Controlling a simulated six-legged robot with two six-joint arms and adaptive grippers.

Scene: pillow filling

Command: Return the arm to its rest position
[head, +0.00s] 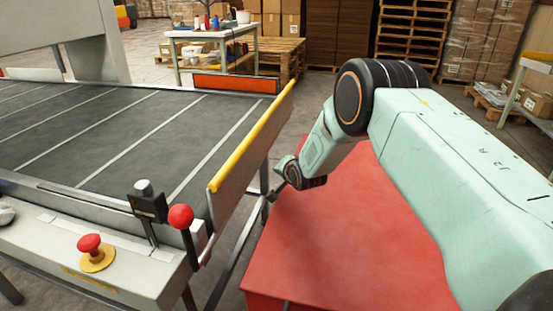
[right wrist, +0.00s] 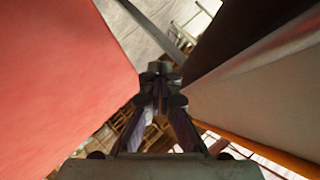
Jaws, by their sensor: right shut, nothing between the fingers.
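My right arm (head: 420,150) is pale green with a black joint. It comes in from the right and bends down over a red box-like surface (head: 345,235). My right gripper (head: 271,195) is small and partly hidden behind its wrist, in the gap between the conveyor table's side and the red surface. In the right wrist view the right gripper's fingers (right wrist: 160,78) are together with nothing between them. The red surface (right wrist: 65,75) is on the left there, and a pale panel (right wrist: 265,95) is on the right. My left gripper is not in view.
The conveyor table (head: 110,130) has a yellow-topped side guard (head: 250,140) close to my right gripper. A red-knobbed lever (head: 181,216) and a red button (head: 89,243) sit on its front. A workbench (head: 215,62) and stacked pallets (head: 403,40) stand behind.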

